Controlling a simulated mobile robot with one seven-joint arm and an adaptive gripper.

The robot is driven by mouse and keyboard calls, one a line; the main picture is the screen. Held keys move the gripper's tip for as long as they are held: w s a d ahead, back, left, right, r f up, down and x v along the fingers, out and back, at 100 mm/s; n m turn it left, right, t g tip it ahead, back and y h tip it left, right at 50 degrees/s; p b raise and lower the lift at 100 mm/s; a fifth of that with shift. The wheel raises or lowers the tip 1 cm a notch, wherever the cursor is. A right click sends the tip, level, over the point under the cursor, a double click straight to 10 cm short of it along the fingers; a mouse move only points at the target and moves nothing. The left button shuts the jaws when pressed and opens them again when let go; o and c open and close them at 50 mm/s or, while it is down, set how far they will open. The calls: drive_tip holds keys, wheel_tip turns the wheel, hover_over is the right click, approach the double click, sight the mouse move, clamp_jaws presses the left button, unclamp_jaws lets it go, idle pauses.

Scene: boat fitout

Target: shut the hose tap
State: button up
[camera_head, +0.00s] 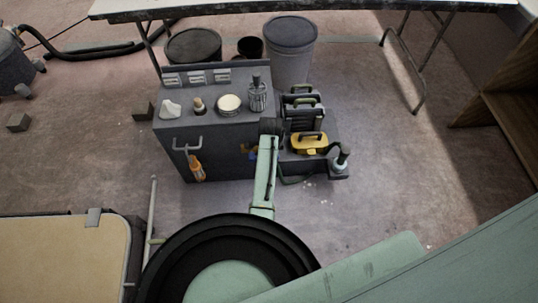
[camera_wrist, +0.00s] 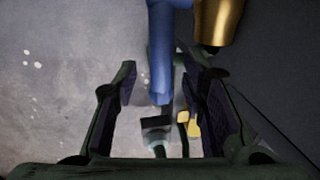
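The hose tap shows in the wrist view as a brass body (camera_wrist: 217,20) at the top right, beside a dark grey panel. Its blue lever (camera_wrist: 160,55) hangs down from the top of the picture to between my fingers. My gripper (camera_wrist: 170,82) is open, with one finger on each side of the lever's lower end and a visible gap on both sides. In the head view a small bit of blue and brass (camera_head: 252,152) shows on the cabinet's front, left of my arm. My arm hides most of the tap and the gripper there.
The dark cabinet (camera_head: 215,135) carries a white disc (camera_head: 229,103), a dark canister (camera_head: 258,95) and other small items. An orange-handled tool (camera_head: 196,168) hangs on its front. A yellow item (camera_head: 310,144) and a bottle (camera_head: 341,158) stand at its right. Floor right of these is clear.

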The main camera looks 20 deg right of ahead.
drive_tip(key=shift+f, duration=0.2)
drive_tip(key=shift+c, duration=0.2)
clamp_jaws()
idle(0.6)
